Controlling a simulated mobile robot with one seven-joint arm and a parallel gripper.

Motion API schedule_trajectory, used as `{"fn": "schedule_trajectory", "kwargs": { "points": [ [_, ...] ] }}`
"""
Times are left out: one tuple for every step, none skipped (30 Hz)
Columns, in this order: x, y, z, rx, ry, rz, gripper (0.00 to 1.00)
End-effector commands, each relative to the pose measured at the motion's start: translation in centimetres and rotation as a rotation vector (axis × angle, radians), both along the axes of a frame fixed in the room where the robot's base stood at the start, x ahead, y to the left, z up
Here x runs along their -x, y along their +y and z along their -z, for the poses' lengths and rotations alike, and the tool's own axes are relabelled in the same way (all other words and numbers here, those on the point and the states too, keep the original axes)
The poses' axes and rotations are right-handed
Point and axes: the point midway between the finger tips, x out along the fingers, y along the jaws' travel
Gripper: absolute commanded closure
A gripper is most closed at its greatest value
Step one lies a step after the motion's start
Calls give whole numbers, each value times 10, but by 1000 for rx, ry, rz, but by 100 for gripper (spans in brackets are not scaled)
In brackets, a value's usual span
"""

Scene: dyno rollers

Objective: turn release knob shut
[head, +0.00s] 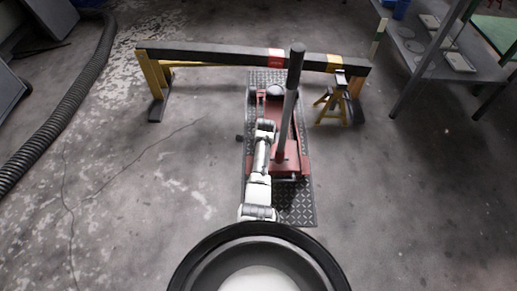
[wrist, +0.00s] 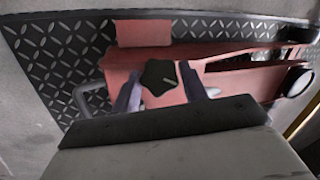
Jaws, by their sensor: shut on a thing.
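The release knob (wrist: 158,76) is a small black lobed knob with a pale line on its face, in the middle of the wrist view. It sits at the red body of a floor jack (wrist: 205,55). My gripper (wrist: 160,84) has one finger on each side of the knob and is shut on it. In the head view the red jack (head: 289,163) lies under my arm, with its long grey handle standing up and tilted. The knob and my fingers cannot be made out in the head view.
The jack stands on a dark tread-plate strip (head: 297,205). A black beam on yellow legs (head: 220,54) spans behind it, with a small yellow stand (head: 330,105) at right. A grey shelf (head: 440,62) is far right, a ribbed hose (head: 75,100) left. Floor between is clear.

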Motion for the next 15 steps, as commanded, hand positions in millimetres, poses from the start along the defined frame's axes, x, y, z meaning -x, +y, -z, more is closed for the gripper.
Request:
{"fn": "schedule_trajectory", "kwargs": {
  "points": [
    [0, 0, 0, -1, 1, 1, 79],
    [0, 0, 0, -1, 1, 1, 54],
    [0, 0, 0, -1, 1, 1, 49],
    [0, 0, 0, -1, 1, 0, 45],
    [0, 0, 0, 0, 2, 0, 41],
    [0, 0, 0, 0, 2, 0, 36],
    [0, 0, 0, -1, 1, 0, 36],
    [0, 0, 0, 0, 2, 0, 36],
    [0, 0, 0, 0, 2, -1, 36],
    [0, 0, 0, 0, 1, -1, 36],
    [0, 0, 0, 0, 1, -1, 36],
    [0, 0, 0, 0, 1, -1, 36],
    [0, 0, 0, 0, 1, -1, 36],
    [0, 0, 0, 0, 1, -1, 36],
    [0, 0, -2, 0, 1, -1, 36]
  ]
}}
